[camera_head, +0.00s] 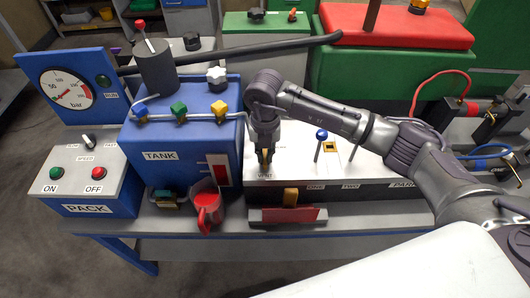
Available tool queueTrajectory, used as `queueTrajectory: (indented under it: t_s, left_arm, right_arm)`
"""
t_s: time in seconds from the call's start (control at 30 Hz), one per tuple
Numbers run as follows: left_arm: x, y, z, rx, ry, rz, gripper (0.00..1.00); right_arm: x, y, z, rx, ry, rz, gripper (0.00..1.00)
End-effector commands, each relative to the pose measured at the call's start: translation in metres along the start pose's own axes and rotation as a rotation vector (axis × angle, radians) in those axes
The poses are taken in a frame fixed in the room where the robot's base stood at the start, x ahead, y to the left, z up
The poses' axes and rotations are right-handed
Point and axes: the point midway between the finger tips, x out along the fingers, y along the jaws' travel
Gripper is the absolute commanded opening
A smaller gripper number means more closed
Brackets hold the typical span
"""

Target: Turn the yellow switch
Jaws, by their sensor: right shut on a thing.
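My right gripper (265,158) points down onto the left part of a grey-white panel box (370,168). It is shut on a small yellow piece, which I take to be the yellow switch (266,156); the fingers hide most of it. A label, partly readable, sits just below the fingertips. A separate yellow valve handle (219,106) is on the pipe of the blue tank (152,172), to the left of my right gripper, next to a green and a blue handle. My left gripper is not in view.
A blue-knobbed lever (321,135) stands right of my right gripper, near a yellow-framed slot (330,147). The pack box (88,180) and gauge (68,88) stand left. A dark pipe (250,48) crosses behind.

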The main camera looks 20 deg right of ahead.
Motion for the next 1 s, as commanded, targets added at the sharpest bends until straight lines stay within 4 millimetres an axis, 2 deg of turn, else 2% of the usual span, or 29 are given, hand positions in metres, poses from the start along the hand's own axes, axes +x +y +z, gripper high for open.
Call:
queueTrajectory:
  t_s: [0.13, 0.17, 0.3, 0.67, 0.77, 1.0]
  left_arm:
    - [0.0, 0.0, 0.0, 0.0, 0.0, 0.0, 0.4]
    - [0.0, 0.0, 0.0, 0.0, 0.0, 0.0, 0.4]
    - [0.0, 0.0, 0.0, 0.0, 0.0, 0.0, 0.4]
    - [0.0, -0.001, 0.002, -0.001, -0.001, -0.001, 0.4]
    - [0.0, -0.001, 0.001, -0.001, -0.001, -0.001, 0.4]
    - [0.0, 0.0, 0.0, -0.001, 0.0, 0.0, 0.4]
  right_arm:
    - [-0.002, 0.0, 0.002, 0.004, -0.005, 0.003, 0.0]
    - [-0.002, 0.0, 0.002, 0.004, -0.005, 0.003, 0.16]
    - [-0.002, 0.0, 0.002, 0.003, -0.004, 0.003, 0.38]
    - [-0.005, 0.0, 0.001, 0.001, -0.003, 0.002, 0.38]
    - [-0.017, 0.0, 0.002, 0.0, -0.004, 0.004, 0.38]
    - [-0.068, 0.0, 0.002, 0.0, -0.007, 0.004, 0.38]
